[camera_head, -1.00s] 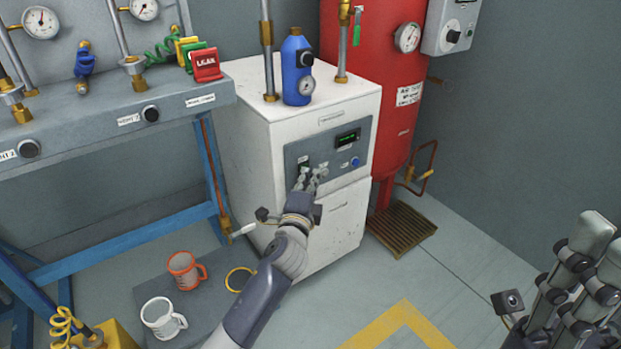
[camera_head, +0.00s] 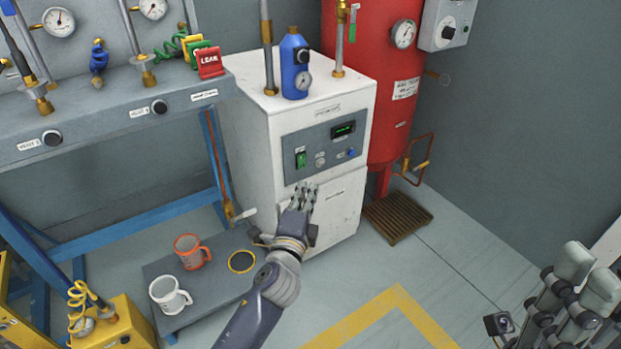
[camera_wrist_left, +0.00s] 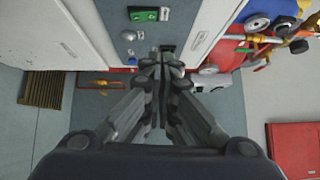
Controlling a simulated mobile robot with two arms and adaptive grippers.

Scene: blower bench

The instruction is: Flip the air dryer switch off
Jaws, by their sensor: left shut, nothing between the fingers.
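The air dryer is a white cabinet (camera_head: 240,130) with a grey control panel (camera_head: 328,152) on its front. A green rocker switch (camera_head: 301,159) sits at the panel's left, and its lit green face shows; it also appears in the left wrist view (camera_wrist_left: 144,14). My left gripper (camera_head: 303,190) is shut and empty, in front of the cabinet just below the panel and the switch. In the left wrist view the gripper's fingers (camera_wrist_left: 160,55) point toward the cabinet front. My right gripper is at the lower right edge (camera_head: 570,275); its fingertips are not clear.
A display (camera_head: 343,129) and a blue button (camera_head: 351,153) share the panel. A blue filter bottle (camera_head: 295,65) stands on top. A red tank (camera_head: 385,100) stands to the right, with a floor grate (camera_head: 398,217) in front. Mugs (camera_head: 190,251) sit on a low platform at left.

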